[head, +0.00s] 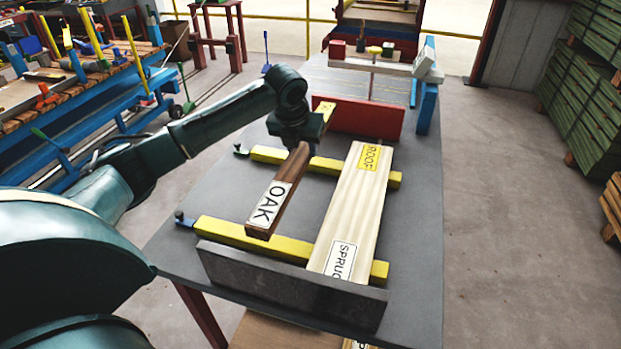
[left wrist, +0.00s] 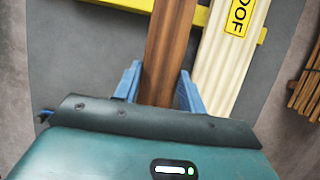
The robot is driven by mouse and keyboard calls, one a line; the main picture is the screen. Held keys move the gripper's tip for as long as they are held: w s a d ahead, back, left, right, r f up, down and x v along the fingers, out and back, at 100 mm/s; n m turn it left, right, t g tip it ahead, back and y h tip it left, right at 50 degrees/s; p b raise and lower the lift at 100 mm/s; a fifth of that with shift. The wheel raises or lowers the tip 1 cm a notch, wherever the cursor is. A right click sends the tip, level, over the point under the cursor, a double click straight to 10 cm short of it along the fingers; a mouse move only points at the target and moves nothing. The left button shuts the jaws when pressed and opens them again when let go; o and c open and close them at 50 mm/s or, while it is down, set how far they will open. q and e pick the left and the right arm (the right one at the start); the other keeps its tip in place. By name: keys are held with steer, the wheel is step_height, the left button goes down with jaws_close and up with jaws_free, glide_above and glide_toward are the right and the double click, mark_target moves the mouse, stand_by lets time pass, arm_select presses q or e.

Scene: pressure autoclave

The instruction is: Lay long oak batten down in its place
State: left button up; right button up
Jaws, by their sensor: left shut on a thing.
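The long oak batten (head: 287,180) is dark brown, with a white OAK label at its near end and a yellow label at its far end. My left gripper (head: 303,143) is shut on it around its far half. In the left wrist view the blue fingers (left wrist: 160,88) stand either side of the batten (left wrist: 168,45). The batten lies over two yellow crossbars (head: 215,232), left of and roughly alongside a pale spruce board (head: 352,212). I cannot tell whether it touches the bars. My right gripper is out of view.
A dark grey stop (head: 290,287) runs across the near end of the grey table (head: 415,215), and a red block (head: 365,119) stands beyond the bars. Blue and white parts (head: 428,75) stand at the back right. A cluttered workbench (head: 85,85) is at the left.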

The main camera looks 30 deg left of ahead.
arm_select(q)
steer(key=f, duration=0.4)
steer(key=shift+s+f, duration=0.2)
steer(key=shift+f, duration=0.05)
steer(key=shift+w+f, duration=0.1)
steer(key=shift+f, duration=2.05)
steer(key=shift+f, duration=0.3)
steer(key=o, duration=1.3)
